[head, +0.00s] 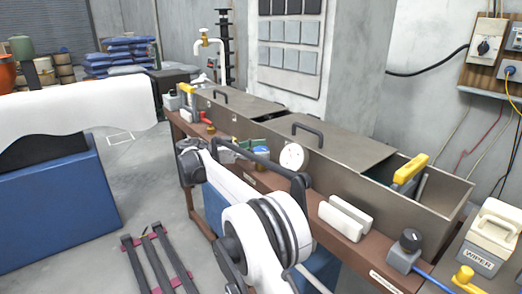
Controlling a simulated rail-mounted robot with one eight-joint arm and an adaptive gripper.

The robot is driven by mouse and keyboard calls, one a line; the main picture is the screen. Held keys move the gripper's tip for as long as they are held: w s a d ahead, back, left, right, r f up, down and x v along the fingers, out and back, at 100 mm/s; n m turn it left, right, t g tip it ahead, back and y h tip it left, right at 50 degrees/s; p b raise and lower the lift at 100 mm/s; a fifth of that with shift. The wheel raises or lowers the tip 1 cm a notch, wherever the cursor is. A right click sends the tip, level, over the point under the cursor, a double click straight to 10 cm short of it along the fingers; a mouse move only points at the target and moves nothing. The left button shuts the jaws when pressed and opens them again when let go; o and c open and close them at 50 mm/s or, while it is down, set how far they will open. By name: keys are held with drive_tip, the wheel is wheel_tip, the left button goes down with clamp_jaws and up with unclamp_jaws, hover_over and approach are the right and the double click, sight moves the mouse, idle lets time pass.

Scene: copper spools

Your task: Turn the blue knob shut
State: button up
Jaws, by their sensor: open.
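A small blue round part (262,151), which looks like the blue knob, sits on the brown ledge along the front of the long metal trough. My white arm reaches from the bottom middle up and left. The dark part at its far end, likely my gripper (191,158), is by the ledge, left of and apart from the blue part. Its fingers are small and hard to make out. Nothing is seen held in it.
The trough (330,145) has lids with black handles and an open right end. A white block (345,219), a black knob on a grey box (410,241) and a box marked WIPER (492,238) stand to the right. Dark rails (157,259) lie on the floor at left.

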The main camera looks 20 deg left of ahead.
sight(261, 148)
drive_tip(key=shift+r, duration=0.1)
wheel_tip(261, 148, up, 10)
drive_tip(key=shift+f, duration=0.1)
idle(0.3)
